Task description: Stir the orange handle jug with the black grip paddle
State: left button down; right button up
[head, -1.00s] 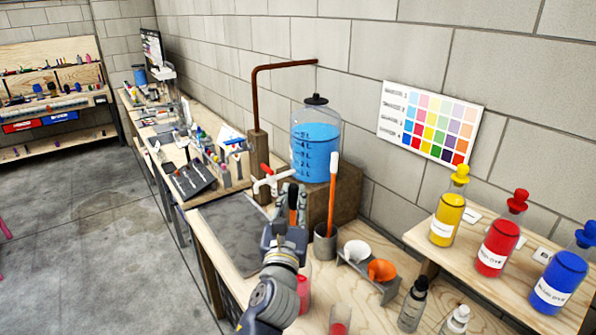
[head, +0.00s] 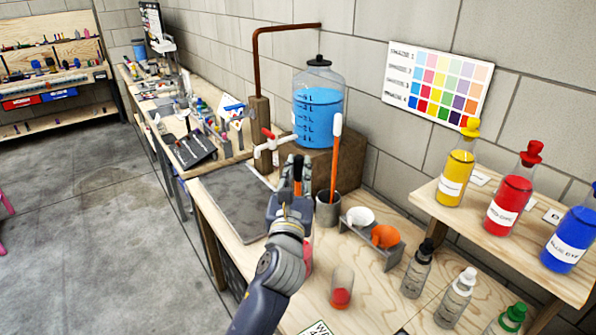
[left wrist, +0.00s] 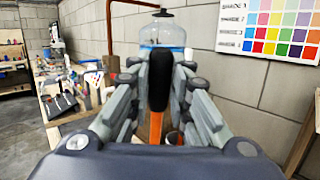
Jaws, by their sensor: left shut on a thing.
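My left gripper (head: 297,174) is shut on the black grip of a paddle (head: 298,172). It holds the paddle upright over the bench, left of the grey cup (head: 328,211). In the left wrist view the black grip (left wrist: 161,80) stands between the fingers, with the orange shaft (left wrist: 156,128) below. The paddle's lower end is hidden behind my gripper and wrist. A second paddle, with a white grip (head: 337,125) and orange shaft, stands in the grey cup. A reddish vessel (head: 307,258) is mostly hidden behind my left wrist; I cannot tell its handle colour. My right gripper is not in view.
A blue-filled tank (head: 318,115) with a red-handled tap (head: 270,134) stands behind. A funnel rack (head: 372,240), a clear beaker with red liquid (head: 341,290) and small bottles (head: 417,270) stand right. Dye bottles line a raised shelf (head: 480,235). A dark mat (head: 235,205) lies left.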

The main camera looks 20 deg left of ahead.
aim_at(299, 191)
pick_arm(q)
notch_tip(299, 191, down, 2)
jog(key=shift+b, duration=0.55)
jog(key=shift+f+b, duration=0.55)
jog(key=shift+f, duration=0.2)
notch_tip(299, 191, down, 4)
jog(key=b, duration=0.2)
jog(key=shift+b, duration=0.4)
notch_tip(299, 191, down, 6)
jog(key=b, duration=0.4)
jog(key=shift+b, duration=0.4)
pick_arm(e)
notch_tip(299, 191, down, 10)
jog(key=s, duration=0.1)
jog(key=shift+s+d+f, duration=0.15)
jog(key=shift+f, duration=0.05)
